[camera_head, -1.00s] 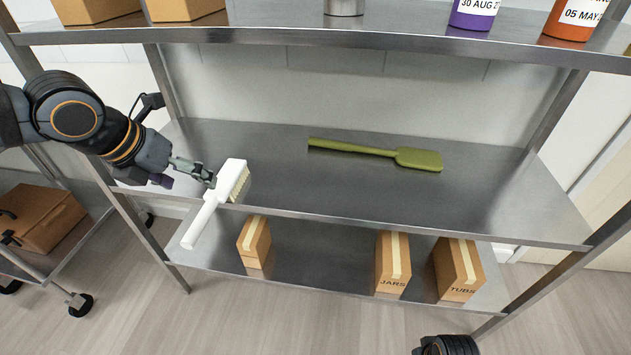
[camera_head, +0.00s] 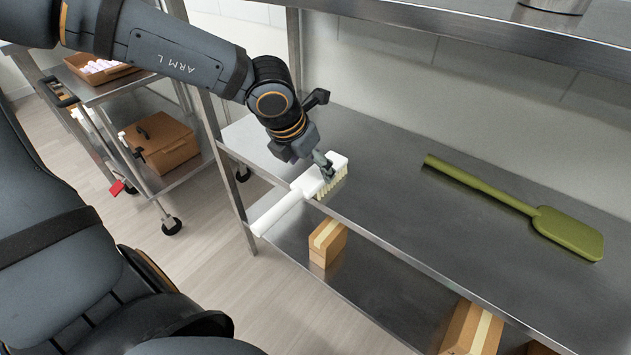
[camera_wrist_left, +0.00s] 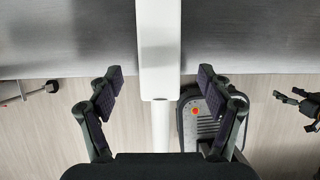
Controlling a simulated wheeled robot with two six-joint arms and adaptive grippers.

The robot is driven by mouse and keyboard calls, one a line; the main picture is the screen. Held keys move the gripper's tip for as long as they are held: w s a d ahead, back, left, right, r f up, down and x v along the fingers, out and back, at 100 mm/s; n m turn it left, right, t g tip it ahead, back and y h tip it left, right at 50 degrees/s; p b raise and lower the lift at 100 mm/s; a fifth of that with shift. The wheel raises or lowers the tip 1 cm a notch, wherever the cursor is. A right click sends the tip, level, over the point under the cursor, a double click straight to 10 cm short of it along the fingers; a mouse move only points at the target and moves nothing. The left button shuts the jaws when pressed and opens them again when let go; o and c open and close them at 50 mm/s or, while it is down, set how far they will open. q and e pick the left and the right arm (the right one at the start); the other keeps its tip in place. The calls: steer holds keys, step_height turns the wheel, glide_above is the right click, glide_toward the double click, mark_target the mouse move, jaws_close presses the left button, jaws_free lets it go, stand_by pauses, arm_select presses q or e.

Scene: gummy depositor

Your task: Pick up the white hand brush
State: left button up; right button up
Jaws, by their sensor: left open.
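The white hand brush (camera_head: 283,205) lies on the front edge of the middle shelf, its bristled head on the shelf and its handle sticking out past the edge. My left gripper (camera_head: 324,165) is at the brush head, coming from above. In the left wrist view, the open fingers of the left gripper (camera_wrist_left: 159,78) stand on either side of the white brush (camera_wrist_left: 159,45), with a gap on both sides. A small dark part at the right edge of that view looks like my right gripper (camera_wrist_left: 297,103); its jaws are too small to read.
A green spatula (camera_head: 570,232) lies farther right on the same metal shelf (camera_head: 400,215). Boxes (camera_head: 327,243) stand on the shelf below. A cart (camera_head: 150,185) with a brown box (camera_head: 160,143) stands at left. The shelf between brush and spatula is clear.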

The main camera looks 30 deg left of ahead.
mark_target(315, 175)
arm_select(q)
steer(key=shift+f, duration=0.35)
steer(key=x, duration=0.4)
steer(key=shift+w+f+b, duration=0.2)
steer(key=shift+w+b, duration=0.05)
steer(key=shift+b, duration=0.15)
steer(key=c, duration=1.4)
